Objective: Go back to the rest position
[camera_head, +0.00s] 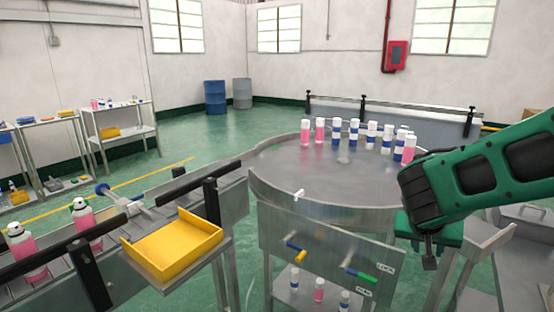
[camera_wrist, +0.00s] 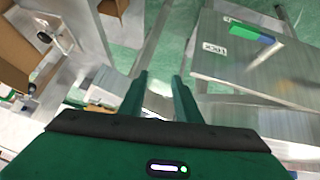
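My gripper (camera_head: 429,262) hangs at the right in the head view, pointing down beside the round table's right side. In the wrist view my gripper (camera_wrist: 159,80) shows two dark green fingers, apart, with nothing held between them. My green and black arm reaches in from the right edge. The gripper is clear of the cans and bottles; its fingertips are small and dark in the head view.
A round metal table (camera_head: 290,172) carries several pink and blue capped cans (camera_head: 353,132). Its front panel has a green-handled lever (camera_head: 362,276). A conveyor with pink bottles (camera_head: 85,222) and a yellow tray (camera_head: 172,248) stand at left. Open green floor lies behind.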

